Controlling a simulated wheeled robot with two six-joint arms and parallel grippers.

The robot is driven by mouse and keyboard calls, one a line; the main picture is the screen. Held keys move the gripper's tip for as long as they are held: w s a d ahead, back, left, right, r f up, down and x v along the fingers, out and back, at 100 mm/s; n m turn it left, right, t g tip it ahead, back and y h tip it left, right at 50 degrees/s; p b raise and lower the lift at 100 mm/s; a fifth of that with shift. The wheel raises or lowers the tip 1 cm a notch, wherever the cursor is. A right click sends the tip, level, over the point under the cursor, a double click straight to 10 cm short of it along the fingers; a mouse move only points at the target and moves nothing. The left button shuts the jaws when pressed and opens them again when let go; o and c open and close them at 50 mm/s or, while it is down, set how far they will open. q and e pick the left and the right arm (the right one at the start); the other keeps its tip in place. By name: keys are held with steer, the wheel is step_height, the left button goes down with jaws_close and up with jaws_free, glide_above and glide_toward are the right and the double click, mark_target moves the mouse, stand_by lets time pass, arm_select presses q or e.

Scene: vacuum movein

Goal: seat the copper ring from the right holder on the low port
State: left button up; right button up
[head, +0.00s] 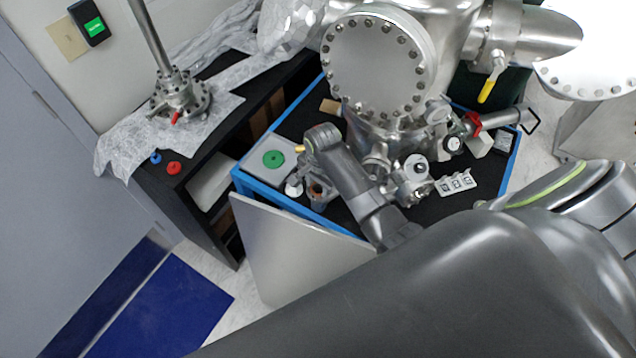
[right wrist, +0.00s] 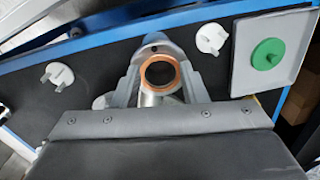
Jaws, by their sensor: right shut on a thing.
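The copper ring (right wrist: 160,72) shows nearly face-on in the right wrist view, with a dark centre. My right gripper (right wrist: 158,70) is shut on it, one finger on each side. A silvery rounded part shows just below the ring; I cannot tell whether they touch. In the head view my right gripper (head: 317,190) is over the near-left part of the cart, small and partly hidden by its wrist. The steel chamber (head: 375,65) with several ports stands on the cart to the right. I cannot tell which is the low port. My left gripper is not seen.
A green disc (head: 273,159) lies on a grey tray at the cart's left corner. White holder-like pieces (right wrist: 55,76) (right wrist: 211,38) stand on both sides of the gripper. The blue cart rim (right wrist: 110,38) runs close by. A label block (head: 455,184) sits near the chamber.

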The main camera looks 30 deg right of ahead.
steer(key=shift+f, duration=0.1)
steer(key=o, duration=1.1)
steer(key=shift+a+f, duration=0.1)
steer(key=shift+s, duration=0.15)
